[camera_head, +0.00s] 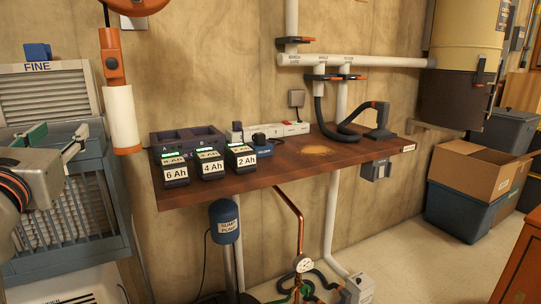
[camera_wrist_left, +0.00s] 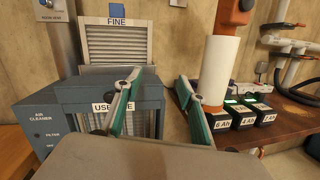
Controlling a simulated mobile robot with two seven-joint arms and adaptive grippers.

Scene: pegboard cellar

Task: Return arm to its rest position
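My left gripper (camera_head: 62,134) is at the left edge of the head view, in front of the blue-grey air cleaner. Its green-padded fingers also show in the left wrist view (camera_wrist_left: 159,76), spread well apart with nothing between them. It touches nothing that I can see. The air cleaner (camera_wrist_left: 68,93) stands beyond the fingers in the wrist view. My right gripper is in neither view.
A white roll (camera_head: 122,118) hangs from an orange holder right of the gripper. The wooden bench (camera_head: 290,172) carries battery packs (camera_head: 210,164), a charger tray (camera_head: 163,138) and a hose nozzle (camera_head: 378,118). Cardboard boxes (camera_head: 470,172) stand at right. Floor shows before them.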

